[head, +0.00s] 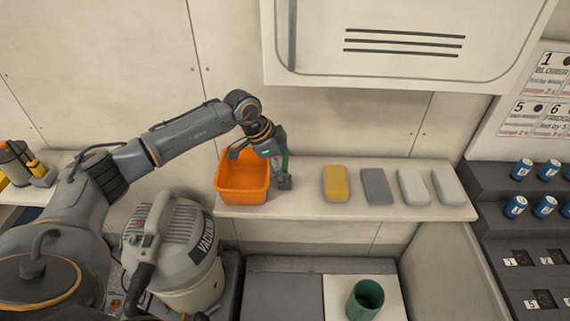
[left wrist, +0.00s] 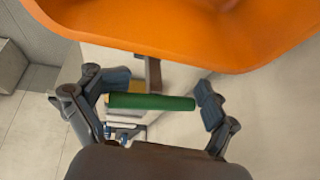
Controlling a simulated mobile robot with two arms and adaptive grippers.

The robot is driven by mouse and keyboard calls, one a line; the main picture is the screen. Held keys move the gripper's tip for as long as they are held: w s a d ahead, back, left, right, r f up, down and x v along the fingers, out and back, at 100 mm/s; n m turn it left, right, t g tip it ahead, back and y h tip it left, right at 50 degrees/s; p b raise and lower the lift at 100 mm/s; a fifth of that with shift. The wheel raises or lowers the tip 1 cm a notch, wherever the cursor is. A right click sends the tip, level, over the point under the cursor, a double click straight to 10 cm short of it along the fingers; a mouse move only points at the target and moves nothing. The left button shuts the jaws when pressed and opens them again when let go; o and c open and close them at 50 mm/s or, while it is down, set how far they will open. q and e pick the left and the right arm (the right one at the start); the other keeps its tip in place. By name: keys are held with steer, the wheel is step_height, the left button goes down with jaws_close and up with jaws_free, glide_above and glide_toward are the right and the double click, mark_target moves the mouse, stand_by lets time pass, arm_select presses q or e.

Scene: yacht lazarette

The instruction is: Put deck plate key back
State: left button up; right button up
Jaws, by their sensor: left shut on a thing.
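My left gripper (head: 284,178) is at the right side of the orange bin, above the shelf. It is shut on a green bar-like handle, which I take to be the deck plate key (head: 285,161). In the left wrist view the green handle (left wrist: 150,102) lies crosswise between the two fingers of the left gripper (left wrist: 155,103). A dark shaft-like piece shows behind the handle, but I cannot tell if it belongs to the key. My right gripper is not in view.
The orange bin (head: 242,194) stands at the left of the shelf (head: 320,212). A yellow block (head: 336,183), a grey block (head: 377,186) and two pale blocks (head: 413,187) lie to the right. Below are a vacuum (head: 180,245) and a green cup (head: 365,299). Dark racks (head: 520,215) stand at right.

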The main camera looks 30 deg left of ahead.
arm_select(q)
steer(key=o, duration=1.2)
